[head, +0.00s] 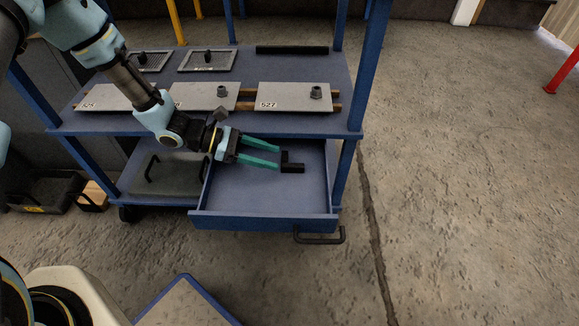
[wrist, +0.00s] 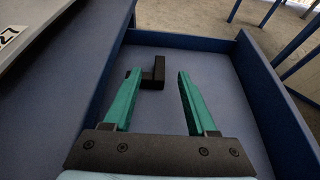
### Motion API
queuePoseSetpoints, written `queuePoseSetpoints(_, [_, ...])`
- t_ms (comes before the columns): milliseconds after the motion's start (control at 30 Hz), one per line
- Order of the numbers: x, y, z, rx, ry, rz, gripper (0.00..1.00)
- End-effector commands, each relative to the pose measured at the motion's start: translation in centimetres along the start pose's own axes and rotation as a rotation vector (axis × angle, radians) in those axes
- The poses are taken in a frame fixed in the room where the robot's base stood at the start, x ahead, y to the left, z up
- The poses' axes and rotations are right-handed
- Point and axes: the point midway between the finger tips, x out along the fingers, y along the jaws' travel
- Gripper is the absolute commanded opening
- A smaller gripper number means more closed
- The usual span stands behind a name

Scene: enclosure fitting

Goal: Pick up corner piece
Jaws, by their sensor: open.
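The corner piece (head: 292,166) is a small black L-shaped block lying in the open blue drawer (head: 263,221) of the blue cart. In the wrist view the corner piece (wrist: 154,75) shows between and beyond the fingertips. My gripper (head: 279,158) has two teal fingers, is open and empty, and reaches over the drawer with its tips close to the piece. In the wrist view the gripper (wrist: 160,76) has its fingers on either side of the piece's line. I cannot tell whether a fingertip touches the piece.
Above the drawer, the cart's shelf (head: 300,122) holds several grey plates, one marked 527 (head: 290,97). The drawer's walls surround the piece; its black handle (head: 319,238) sticks out in front. Black bins (head: 48,188) stand on the floor at left.

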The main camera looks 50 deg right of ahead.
Motion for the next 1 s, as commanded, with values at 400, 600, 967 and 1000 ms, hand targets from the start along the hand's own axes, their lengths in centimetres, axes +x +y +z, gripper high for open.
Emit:
queuePoseSetpoints(400, [4.6,-0.1,-0.1,0.0,0.001,-0.004,0.57])
queuePoseSetpoints(600, [7.0,-0.1,-0.1,0.001,0.003,-0.001,0.57])
queuePoseSetpoints(967, [7.4,0.0,-0.1,0.001,0.003,0.0,0.5])
queuePoseSetpoints(1000, [7.4,0.0,-0.1,0.001,0.003,0.0,0.45])
